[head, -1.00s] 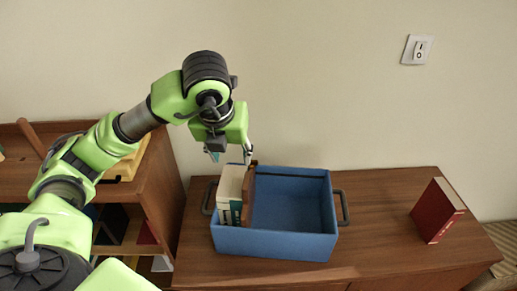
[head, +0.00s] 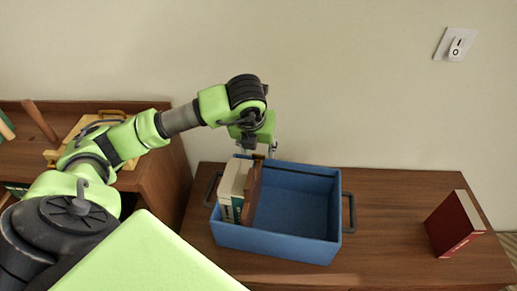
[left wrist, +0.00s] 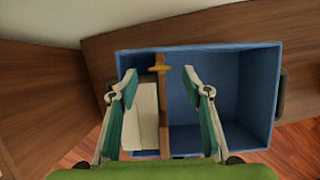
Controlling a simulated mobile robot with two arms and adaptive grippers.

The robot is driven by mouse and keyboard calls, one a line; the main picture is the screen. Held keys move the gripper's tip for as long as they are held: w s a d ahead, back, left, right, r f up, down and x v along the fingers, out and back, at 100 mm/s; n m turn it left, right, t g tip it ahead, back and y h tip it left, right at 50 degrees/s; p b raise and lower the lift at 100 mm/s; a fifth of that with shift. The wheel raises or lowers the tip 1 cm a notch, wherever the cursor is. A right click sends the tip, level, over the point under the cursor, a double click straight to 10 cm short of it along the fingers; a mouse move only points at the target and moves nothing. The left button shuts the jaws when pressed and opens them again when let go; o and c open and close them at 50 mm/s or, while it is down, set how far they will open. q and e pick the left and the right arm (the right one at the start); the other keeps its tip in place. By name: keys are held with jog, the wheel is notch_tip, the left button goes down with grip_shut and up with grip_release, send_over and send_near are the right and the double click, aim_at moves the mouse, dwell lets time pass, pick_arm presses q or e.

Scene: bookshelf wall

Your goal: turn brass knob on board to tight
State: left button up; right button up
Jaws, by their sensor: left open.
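A brown wooden board (head: 253,192) stands upright in the blue box (head: 290,250), against pale books (head: 233,182). Its brass knob (left wrist: 159,67) is cross-shaped and sits at the board's top end in the left wrist view. In the head view the knob (head: 258,157) is small and partly hidden near my gripper. My left gripper (head: 257,150) is above the box's back left part. In the left wrist view its teal-padded fingers (left wrist: 160,80) are open, one on each side of the board and knob, apart from both. My right gripper is not in view.
The box has dark side handles (head: 349,212) and stands on a wooden cabinet (head: 390,200); its right part is empty. A red book (head: 455,225) stands at the right. A wall switch (head: 456,44) is above. A yellow tray (head: 92,124) lies on the left shelf.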

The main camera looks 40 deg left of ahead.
aim_at(259, 155)
pick_arm(q)
jog(key=x, duration=0.3)
jog(key=shift+p, duration=0.35)
jog(key=shift+w+f, duration=0.1)
jog(key=shift+f, duration=0.15)
jog(key=c, duration=1.1)
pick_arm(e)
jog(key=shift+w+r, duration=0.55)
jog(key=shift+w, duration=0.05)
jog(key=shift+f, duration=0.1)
